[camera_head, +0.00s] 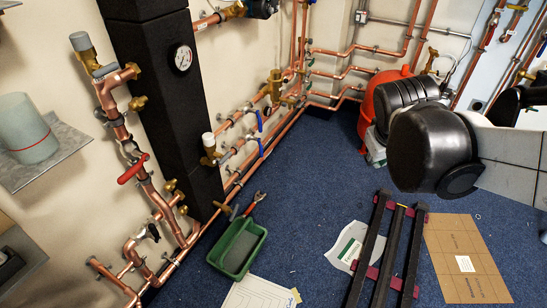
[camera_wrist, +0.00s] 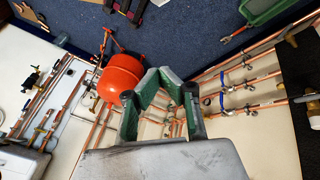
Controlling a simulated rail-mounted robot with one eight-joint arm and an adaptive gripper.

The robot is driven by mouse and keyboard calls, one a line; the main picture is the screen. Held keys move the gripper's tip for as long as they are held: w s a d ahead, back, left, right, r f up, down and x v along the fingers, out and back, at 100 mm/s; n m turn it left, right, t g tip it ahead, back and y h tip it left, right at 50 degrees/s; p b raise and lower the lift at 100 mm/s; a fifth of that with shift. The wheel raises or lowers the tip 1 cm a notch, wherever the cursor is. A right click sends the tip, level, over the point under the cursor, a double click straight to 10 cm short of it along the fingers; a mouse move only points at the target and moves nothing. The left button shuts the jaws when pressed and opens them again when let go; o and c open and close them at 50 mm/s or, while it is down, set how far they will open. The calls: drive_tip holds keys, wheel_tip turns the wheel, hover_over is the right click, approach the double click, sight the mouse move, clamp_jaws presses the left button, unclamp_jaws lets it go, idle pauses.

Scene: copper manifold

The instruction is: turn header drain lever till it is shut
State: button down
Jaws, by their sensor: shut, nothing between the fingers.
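A black column, apparently the header (camera_head: 165,85), stands against the wall with a round gauge on it. A red lever (camera_head: 132,168) sits on the copper pipe to its left, tilted. Two blue levers, an upper one (camera_head: 259,120) and a lower one (camera_head: 261,147), sit on valves to its right. I cannot tell which lever is the header drain lever. In the wrist view a blue lever (camera_wrist: 222,103) shows right of my gripper (camera_wrist: 158,76), apart from it.
A red vessel (camera_head: 382,100) stands at the back and shows in the wrist view (camera_wrist: 121,76). A green tray (camera_head: 238,248), dark rails (camera_head: 366,248) and cardboard (camera_head: 462,258) lie on the blue floor (camera_head: 300,190). Copper pipes line the wall. Middle floor is clear.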

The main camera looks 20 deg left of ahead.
drive_tip(key=w+a+f+n, duration=0.3)
drive_tip(key=a+f, duration=0.2)
drive_tip(key=a, duration=0.6)
drive_tip(key=n+t+p, duration=0.1)
drive_tip(key=n+p, duration=0.1)
drive_tip(key=n, duration=0.5)
hover_over(236, 207)
drive_tip(key=s+a, duration=0.1)
drive_tip(key=s, duration=0.8)
wheel_tip(236, 207, down, 25)
drive_tip(key=b+x, duration=0.5)
drive_tip(key=x, duration=0.8)
drive_tip(key=shift+d+f, duration=0.1)
drive_tip(key=shift+f, duration=0.2)
drive_tip(key=shift+w+d, duration=0.1)
drive_tip(key=shift+w, duration=0.1)
